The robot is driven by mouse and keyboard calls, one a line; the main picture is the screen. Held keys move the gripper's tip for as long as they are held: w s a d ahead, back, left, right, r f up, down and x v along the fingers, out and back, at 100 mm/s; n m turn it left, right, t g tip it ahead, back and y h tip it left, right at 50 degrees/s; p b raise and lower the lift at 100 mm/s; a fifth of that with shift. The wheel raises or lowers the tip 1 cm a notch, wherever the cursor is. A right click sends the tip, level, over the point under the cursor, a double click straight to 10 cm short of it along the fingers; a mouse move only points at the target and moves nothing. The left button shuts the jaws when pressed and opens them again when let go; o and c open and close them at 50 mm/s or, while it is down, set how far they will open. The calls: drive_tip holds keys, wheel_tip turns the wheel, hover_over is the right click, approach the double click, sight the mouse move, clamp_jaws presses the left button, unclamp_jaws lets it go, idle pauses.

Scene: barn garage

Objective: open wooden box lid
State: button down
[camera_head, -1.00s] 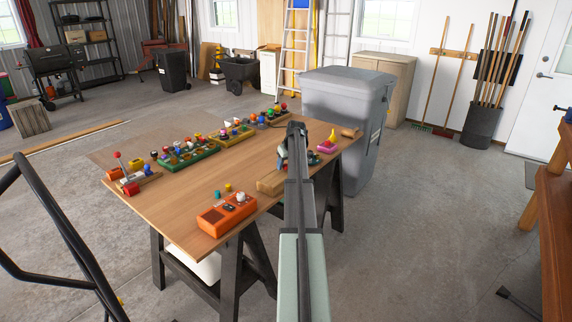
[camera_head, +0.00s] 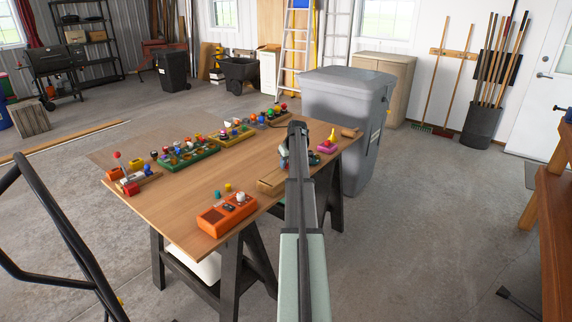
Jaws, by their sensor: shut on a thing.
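The wooden box (camera_head: 268,187) is a small light-brown block near the front right edge of the wooden table. My arm hides its right side, so how far the lid is raised cannot be told. My gripper (camera_head: 285,157) is a small dark shape at the far end of my arm, above and to the right of the visible part of the box. It is shut on the box lid; the fingertips and the contact are mostly hidden behind my arm.
An orange box with a white knob (camera_head: 226,214) stands at the table's front corner. Green (camera_head: 188,154) and yellow trays of coloured knobs line the back. A pink piece (camera_head: 326,148) lies right of my arm. A grey bin (camera_head: 345,100) stands behind the table.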

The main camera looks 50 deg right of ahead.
drive_tip(key=d, duration=1.1)
drive_tip(key=shift+d, duration=0.1)
drive_tip(key=c, duration=0.8)
unclamp_jaws()
drive_tip(key=shift+r, duration=0.1)
drive_tip(key=v, duration=1.3)
drive_tip(key=shift+s+r, duration=0.2)
drive_tip(key=shift+r, duration=0.05)
